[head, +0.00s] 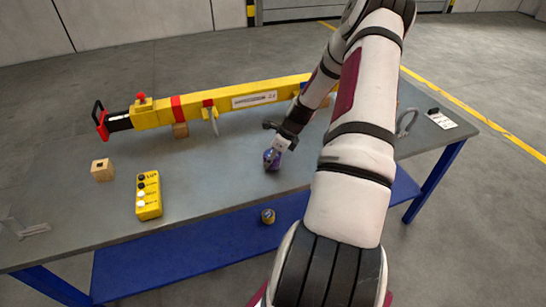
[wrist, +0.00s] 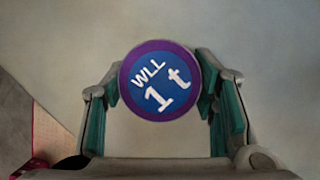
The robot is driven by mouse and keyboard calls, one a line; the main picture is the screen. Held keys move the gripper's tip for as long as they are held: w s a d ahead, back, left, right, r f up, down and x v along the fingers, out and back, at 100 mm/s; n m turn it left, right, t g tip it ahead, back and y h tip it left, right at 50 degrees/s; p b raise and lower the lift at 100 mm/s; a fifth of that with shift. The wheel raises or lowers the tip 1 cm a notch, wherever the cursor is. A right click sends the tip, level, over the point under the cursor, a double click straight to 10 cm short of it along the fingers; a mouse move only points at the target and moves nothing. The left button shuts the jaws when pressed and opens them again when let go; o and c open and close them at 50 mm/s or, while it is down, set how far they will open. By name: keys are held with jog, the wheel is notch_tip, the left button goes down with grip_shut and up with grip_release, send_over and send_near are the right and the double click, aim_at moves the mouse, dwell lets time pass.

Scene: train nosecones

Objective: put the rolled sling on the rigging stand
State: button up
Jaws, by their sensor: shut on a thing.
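The rolled sling (head: 272,160) is a small purple roll at the middle of the table, near its front edge in the head view. In the wrist view, the sling (wrist: 158,84) shows its round blue face with a purple rim and white "WLL 1t" lettering. My gripper (head: 279,146) reaches down from above and is shut on the sling, with one teal-padded finger on each side. I cannot tell whether the sling touches the tabletop. I cannot pick out a separate rigging stand in either view.
A yellow beam (head: 222,101) lies along the back of the grey table (head: 215,170). A yellow button box (head: 148,195) and a wooden block (head: 102,170) are at left. A small can (head: 268,216) stands on the blue lower shelf (head: 190,245). A grey ring (head: 407,122) is at right.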

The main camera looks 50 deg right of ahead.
jog(key=shift+f, duration=0.1)
jog(key=o, duration=1.4)
jog(key=shift+c, duration=0.2)
